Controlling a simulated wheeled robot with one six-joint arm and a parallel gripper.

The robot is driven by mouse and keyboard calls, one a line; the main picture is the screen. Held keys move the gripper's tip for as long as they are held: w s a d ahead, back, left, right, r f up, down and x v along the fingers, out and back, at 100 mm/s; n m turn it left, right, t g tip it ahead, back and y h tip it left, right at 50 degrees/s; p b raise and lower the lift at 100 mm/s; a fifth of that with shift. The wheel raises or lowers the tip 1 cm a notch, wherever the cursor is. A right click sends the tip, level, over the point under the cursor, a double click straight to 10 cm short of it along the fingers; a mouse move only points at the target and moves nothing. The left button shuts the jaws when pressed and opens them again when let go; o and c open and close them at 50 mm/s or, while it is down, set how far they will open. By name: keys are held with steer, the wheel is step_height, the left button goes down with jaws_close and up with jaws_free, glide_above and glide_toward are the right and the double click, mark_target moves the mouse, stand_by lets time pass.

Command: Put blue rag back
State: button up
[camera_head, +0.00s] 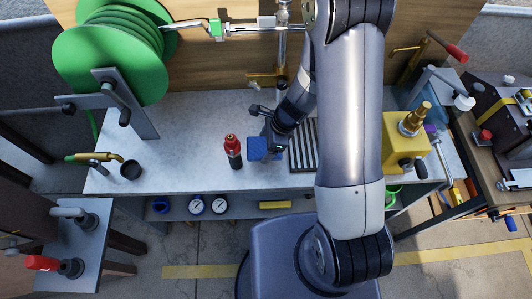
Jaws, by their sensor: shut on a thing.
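The blue rag (257,149) is a small blue square at the middle of the grey workbench (190,140). My gripper (267,138) is shut on the rag at the rag's upper right. Whether the rag touches the bench top cannot be told. My arm hides part of the bench to the right of it.
A red and black bottle (233,151) stands just left of the rag. A striped rack (303,146) is to the right, partly behind my arm. A yellow block with a brass valve (400,144) stands further right. A green hose reel (105,60) is at the left. The bench's left part is mostly clear.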

steer(key=shift+f+b, duration=0.35)
steer(key=shift+f, duration=2.65)
steer(key=shift+f, duration=0.1)
steer(key=o, duration=0.9)
steer(key=v, duration=1.2)
steer(key=shift+p, duration=0.35)
